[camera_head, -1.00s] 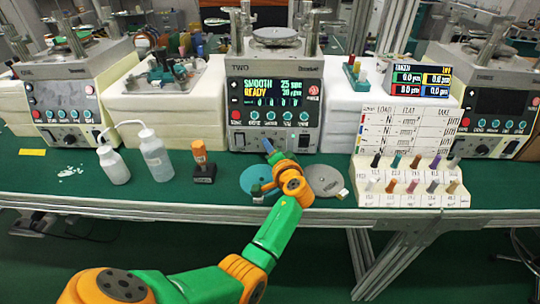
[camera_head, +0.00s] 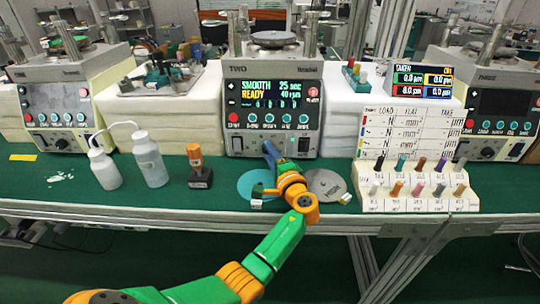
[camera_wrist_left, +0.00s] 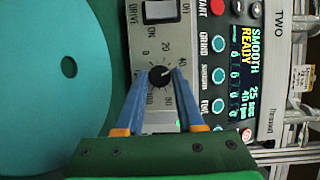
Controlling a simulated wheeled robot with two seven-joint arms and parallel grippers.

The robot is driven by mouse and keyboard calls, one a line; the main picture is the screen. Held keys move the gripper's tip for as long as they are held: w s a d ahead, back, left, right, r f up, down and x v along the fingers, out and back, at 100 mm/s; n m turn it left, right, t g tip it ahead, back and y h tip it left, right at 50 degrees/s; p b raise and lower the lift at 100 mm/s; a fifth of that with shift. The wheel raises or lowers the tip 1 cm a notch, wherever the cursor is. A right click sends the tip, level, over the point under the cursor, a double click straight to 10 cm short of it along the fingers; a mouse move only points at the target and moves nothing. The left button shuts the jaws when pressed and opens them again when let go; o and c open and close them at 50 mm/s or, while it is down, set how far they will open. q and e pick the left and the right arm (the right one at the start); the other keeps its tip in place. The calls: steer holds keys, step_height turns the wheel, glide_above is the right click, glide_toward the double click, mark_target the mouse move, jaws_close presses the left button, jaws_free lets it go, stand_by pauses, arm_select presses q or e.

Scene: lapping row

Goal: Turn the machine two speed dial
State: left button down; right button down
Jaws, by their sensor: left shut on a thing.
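Machine two (camera_head: 308,142) stands at the back centre, with "TWO" on its face. Its display (camera_head: 262,93) reads SMOOTH, READY, 25 sec and 40 rpm. In the left wrist view its black speed dial (camera_wrist_left: 161,76) sits on a scale from 0 to 100, and its pointer mark looks turned toward 40. My left gripper (camera_wrist_left: 160,84) is shut on the dial, one blue finger on each side. In the head view the gripper (camera_head: 271,151) is at the lower front of machine two and hides the dial. My right gripper is not in view.
A teal disc (camera_head: 250,184) and a grey disc (camera_head: 325,183) lie below the gripper. White bottles (camera_head: 150,160) and an orange-topped tool (camera_head: 199,168) stand to the left. A rack of coloured pegs (camera_head: 412,203) stands to the right. The DRIVE switch (camera_wrist_left: 161,11) is near the dial.

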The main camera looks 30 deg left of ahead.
arm_select(q)
steer(key=shift+r, duration=0.1)
steer(key=c, duration=0.5)
jaws_free()
steer(key=shift+a, duration=0.1)
steer(key=v, duration=0.7)
